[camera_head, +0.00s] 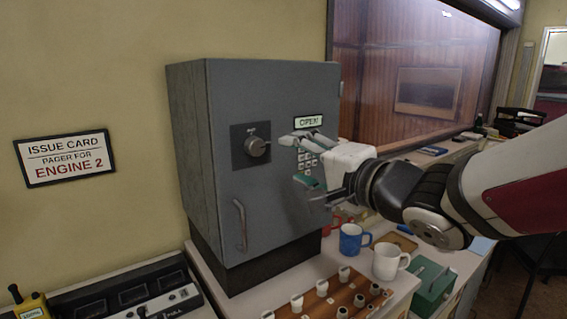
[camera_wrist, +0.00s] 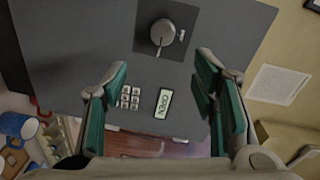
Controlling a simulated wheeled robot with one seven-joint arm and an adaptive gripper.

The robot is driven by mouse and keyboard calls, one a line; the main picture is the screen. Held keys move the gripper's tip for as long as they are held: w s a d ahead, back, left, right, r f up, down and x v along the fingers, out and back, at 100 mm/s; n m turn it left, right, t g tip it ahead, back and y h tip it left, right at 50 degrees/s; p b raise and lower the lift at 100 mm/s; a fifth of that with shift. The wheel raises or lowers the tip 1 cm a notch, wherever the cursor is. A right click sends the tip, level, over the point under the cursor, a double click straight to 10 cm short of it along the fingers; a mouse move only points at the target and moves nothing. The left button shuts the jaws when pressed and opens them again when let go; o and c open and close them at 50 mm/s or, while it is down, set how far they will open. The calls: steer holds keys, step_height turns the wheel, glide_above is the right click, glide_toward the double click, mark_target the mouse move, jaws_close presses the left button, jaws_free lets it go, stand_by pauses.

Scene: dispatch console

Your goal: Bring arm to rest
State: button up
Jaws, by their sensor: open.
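My gripper (camera_head: 308,163) is in front of the grey safe's door, near the keypad, and holds nothing. In the wrist view my gripper (camera_wrist: 160,100) has its green-padded fingers spread wide apart. The grey safe (camera_head: 222,190) stands on the counter with its door closed against the body, as far as I can see. Its display (camera_head: 308,121) reads OPEN; the display also shows in the wrist view (camera_wrist: 163,104). The keypad (camera_head: 306,160) is partly hidden by my gripper. A round knob (camera_head: 257,147) and a vertical handle (camera_head: 240,225) are on the door.
A blue mug (camera_head: 351,240), a white mug (camera_head: 387,262) and a green box (camera_head: 432,287) stand right of the safe. A wooden board with several pegs (camera_head: 335,300) lies in front. A console (camera_head: 130,292) is at left. A sign (camera_head: 65,158) hangs on the wall.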

steer(key=s+d+f+n+g+h, duration=0.1)
steer(key=s+d+f+h, duration=0.2)
steer(key=d+h, duration=0.3)
steer(key=s+d+f+n+g+h, duration=0.2)
steer(key=s+d+h, duration=0.1)
steer(key=d, duration=0.5)
steer(key=s+f+n+g, duration=0.3)
steer(key=s, duration=0.5)
steer(key=s+f+n+g, duration=0.3)
steer(key=s, duration=0.5)
steer(key=shift+s+d+f, duration=0.15)
steer(key=shift+f, duration=0.1)
